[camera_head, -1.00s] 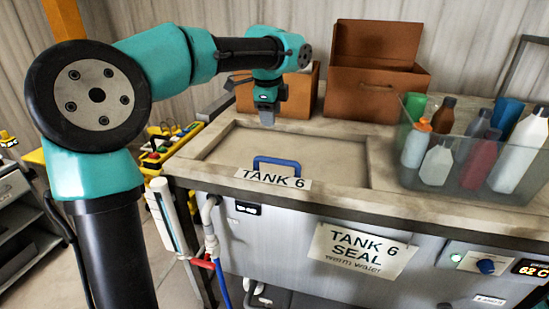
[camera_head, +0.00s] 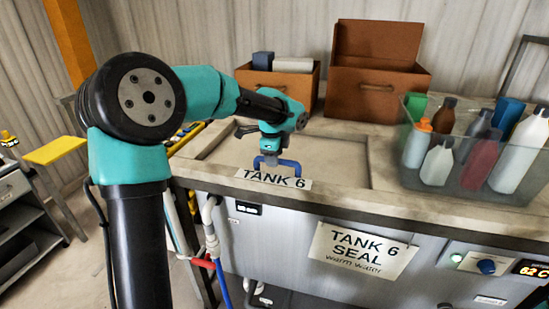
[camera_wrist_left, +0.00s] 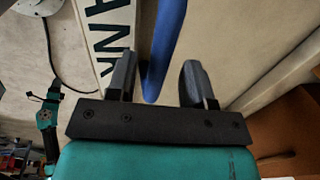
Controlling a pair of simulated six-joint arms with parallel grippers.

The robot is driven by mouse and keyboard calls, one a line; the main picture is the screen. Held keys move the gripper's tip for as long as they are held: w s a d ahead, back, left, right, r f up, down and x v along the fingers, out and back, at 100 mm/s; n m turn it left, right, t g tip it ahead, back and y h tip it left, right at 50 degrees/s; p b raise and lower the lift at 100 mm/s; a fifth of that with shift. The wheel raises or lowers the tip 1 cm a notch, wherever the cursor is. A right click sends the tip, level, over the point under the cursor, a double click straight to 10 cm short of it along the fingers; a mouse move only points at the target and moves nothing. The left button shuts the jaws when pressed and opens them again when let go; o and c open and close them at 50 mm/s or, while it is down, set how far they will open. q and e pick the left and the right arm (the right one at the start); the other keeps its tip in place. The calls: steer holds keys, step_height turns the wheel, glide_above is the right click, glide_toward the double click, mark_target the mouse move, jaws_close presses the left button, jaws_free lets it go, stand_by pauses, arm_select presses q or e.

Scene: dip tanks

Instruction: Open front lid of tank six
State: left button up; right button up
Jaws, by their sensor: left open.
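Tank six stands in front of me, with a beige lid (camera_head: 320,158) set into its top and a white "TANK 6" label (camera_head: 273,178) along the front edge. A blue handle (camera_head: 290,166) rises from the lid beside the label. My left gripper (camera_head: 268,159) is down at the handle's left end, partly covering it. In the left wrist view the blue handle (camera_wrist_left: 163,50) reaches between the two open fingers of the gripper (camera_wrist_left: 160,80). I cannot tell whether the fingers touch it. The lid lies flat. My right gripper is not in view.
A clear bin (camera_head: 470,175) of several bottles stands on the right of the tank top. Two brown boxes (camera_head: 378,90) stand at the back, one with its lid up. A "TANK 6 SEAL" sign (camera_head: 358,251) hangs on the tank front. A yellow-topped stand (camera_head: 55,150) is at left.

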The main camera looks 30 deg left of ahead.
arm_select(q)
steer(key=shift+w+f, duration=0.1)
steer(key=shift+f, duration=0.4)
jaws_close()
